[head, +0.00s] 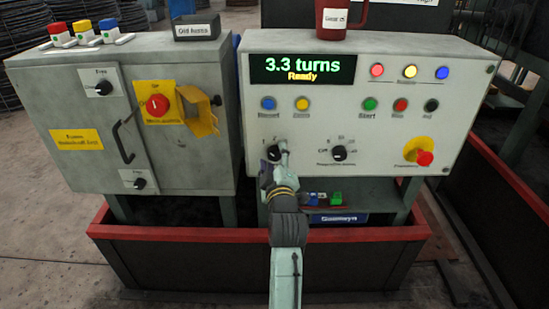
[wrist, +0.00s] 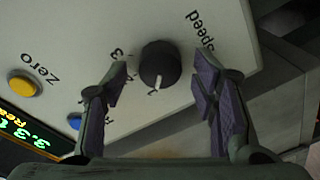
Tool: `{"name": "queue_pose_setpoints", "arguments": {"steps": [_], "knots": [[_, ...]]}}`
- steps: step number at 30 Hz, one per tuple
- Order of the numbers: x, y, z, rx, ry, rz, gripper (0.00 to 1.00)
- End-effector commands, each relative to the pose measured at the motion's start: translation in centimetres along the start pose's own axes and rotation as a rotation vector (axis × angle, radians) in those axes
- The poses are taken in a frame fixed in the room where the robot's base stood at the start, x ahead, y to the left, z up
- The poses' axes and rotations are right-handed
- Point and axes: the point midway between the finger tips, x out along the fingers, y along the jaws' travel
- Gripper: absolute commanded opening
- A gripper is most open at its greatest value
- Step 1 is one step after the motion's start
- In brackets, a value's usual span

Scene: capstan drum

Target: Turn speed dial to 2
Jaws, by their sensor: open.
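The speed dial (wrist: 160,65) is a round black knob with a white pointer line, on the pale control panel. In the wrist view its pointer aims downward, toward a small mark that looks like 1 but is hard to read. A 3 shows at its left; the mark between them is partly hidden by a finger. The word "Speed" is printed at its upper right. My gripper (wrist: 160,88) is open, one finger on each side of the dial with gaps, not gripping it. In the head view my gripper (head: 283,147) partly covers the speed dial (head: 273,153).
A second black dial (head: 339,153) sits to the right. Blue (head: 268,103) and yellow (head: 302,104) buttons lie above, under a display (head: 303,69) reading "3.3 turns Ready". A red emergency knob (head: 424,158) is at the right. A grey cabinet (head: 80,150) stands left.

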Motion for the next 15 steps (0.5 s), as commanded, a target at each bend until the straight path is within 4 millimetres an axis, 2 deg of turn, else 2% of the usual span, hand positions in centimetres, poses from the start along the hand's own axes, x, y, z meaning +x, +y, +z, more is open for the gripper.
{"name": "queue_pose_setpoints", "arguments": {"steps": [4,15], "knots": [[-0.02,0.01,-0.01,0.0,0.0,0.0,0.52],[-0.04,0.02,-0.01,0.0,0.0,0.001,0.27]]}}
